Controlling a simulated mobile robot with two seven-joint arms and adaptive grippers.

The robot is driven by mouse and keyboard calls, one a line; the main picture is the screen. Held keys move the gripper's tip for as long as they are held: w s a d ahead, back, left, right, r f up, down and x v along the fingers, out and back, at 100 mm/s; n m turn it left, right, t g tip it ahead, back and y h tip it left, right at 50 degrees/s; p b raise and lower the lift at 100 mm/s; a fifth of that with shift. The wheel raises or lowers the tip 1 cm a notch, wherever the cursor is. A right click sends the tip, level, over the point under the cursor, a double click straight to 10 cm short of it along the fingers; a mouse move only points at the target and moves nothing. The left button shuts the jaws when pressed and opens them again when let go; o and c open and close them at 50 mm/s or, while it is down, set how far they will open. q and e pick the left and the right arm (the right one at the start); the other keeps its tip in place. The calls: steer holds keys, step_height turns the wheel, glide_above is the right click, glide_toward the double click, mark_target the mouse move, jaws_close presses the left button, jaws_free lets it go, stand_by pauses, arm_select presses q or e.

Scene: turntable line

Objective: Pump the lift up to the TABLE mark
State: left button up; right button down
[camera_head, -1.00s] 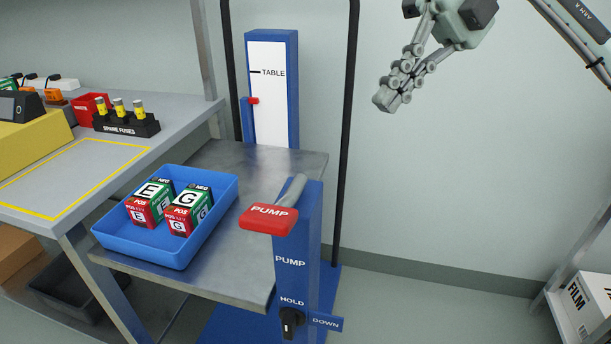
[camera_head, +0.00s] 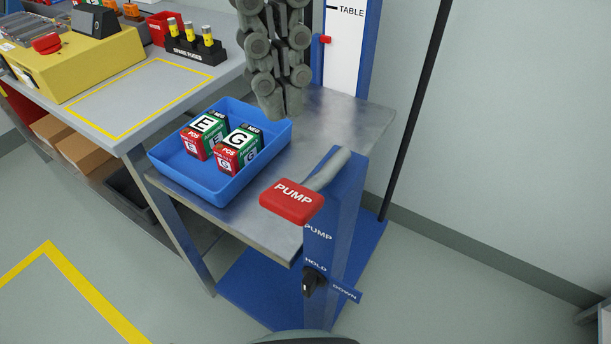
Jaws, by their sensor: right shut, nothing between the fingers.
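The lift's red PUMP pedal (camera_head: 292,201) sits on a grey lever at the top of a blue post (camera_head: 345,215). A black knob (camera_head: 312,283) is on the post near the words HOLD and DOWN. The lift's steel platform (camera_head: 345,118) carries a blue tray. On the white scale (camera_head: 345,60), the red pointer (camera_head: 326,40) stands below the TABLE mark (camera_head: 333,8). My right gripper (camera_head: 281,112) is shut and empty, fingers down, in front of the platform's far part and apart from the pedal. My left gripper is out of view.
The blue tray (camera_head: 160,163) holds two lettered blocks, E (camera_head: 206,136) and G (camera_head: 238,147). The workbench (camera_head: 205,83) at left has a yellow-outlined area, a yellow device (camera_head: 75,65) and a fuse rack (camera_head: 194,52).

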mark_target(289, 191)
steer(key=shift+f, duration=0.15)
steer(key=shift+f, duration=0.25)
steer(key=f, duration=0.3)
steer(key=shift+s+d+f, duration=0.1)
steer(key=shift+s+f, duration=0.1)
step_height(289, 191, down, 2)
steer(key=shift+s+f+b, duration=0.1)
steer(key=shift+f+b, duration=0.05)
steer(key=shift+b, duration=0.55)
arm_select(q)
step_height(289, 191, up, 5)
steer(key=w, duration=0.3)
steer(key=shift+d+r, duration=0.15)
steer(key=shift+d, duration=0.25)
arm_select(e)
steer(key=shift+f, duration=0.2)
